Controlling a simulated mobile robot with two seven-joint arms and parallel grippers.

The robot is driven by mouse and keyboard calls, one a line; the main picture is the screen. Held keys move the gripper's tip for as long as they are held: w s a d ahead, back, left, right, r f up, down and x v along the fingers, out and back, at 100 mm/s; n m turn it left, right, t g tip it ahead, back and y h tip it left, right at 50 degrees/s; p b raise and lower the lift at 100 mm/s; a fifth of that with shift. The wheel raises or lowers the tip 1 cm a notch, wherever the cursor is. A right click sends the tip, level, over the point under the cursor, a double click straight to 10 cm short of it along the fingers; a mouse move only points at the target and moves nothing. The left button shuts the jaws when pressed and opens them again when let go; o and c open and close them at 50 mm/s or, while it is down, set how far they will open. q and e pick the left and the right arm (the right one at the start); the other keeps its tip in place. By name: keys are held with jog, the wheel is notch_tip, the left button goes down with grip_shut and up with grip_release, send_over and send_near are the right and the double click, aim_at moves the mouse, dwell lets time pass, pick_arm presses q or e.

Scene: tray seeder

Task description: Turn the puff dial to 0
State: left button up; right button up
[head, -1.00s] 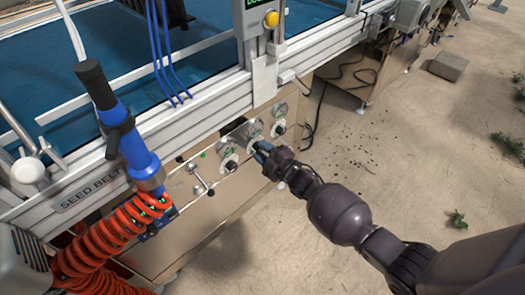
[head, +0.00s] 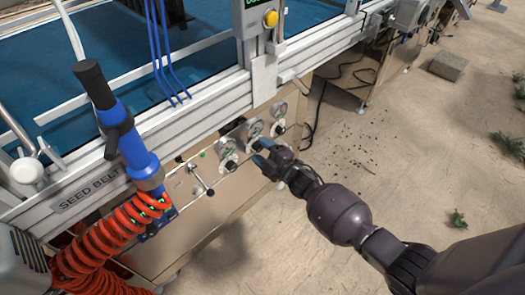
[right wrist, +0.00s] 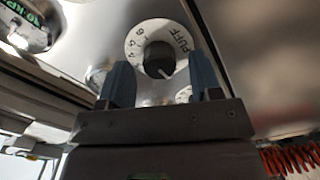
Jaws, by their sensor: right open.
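The puff dial (right wrist: 134,38) is a white ring with PUFF and numbers around a dark knob (right wrist: 158,59), upper middle of the right wrist view. A pale mark on the knob points to the lower right; the number it meets cannot be read. My right gripper (right wrist: 162,82) is open, its two blue fingers apart with the knob framed between them, and nothing is held. In the head view my right gripper (head: 262,152) is just in front of the panel's middle gauge and partly covers the area below it. My left gripper is not in view.
The beige panel (head: 222,200) carries several gauges and knobs, with a small metal lever (head: 201,181) to the left. A blue-handled tool (head: 137,155) with an orange coiled hose (head: 100,240) is at the left. The floor on the right is largely clear.

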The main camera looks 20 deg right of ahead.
jog(key=shift+s+d, duration=0.15)
jog(key=shift+s, duration=0.2)
pick_arm(q)
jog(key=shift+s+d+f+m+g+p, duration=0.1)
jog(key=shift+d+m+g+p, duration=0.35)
jog(key=shift+p, duration=0.9)
pick_arm(e)
jog(key=v, duration=1)
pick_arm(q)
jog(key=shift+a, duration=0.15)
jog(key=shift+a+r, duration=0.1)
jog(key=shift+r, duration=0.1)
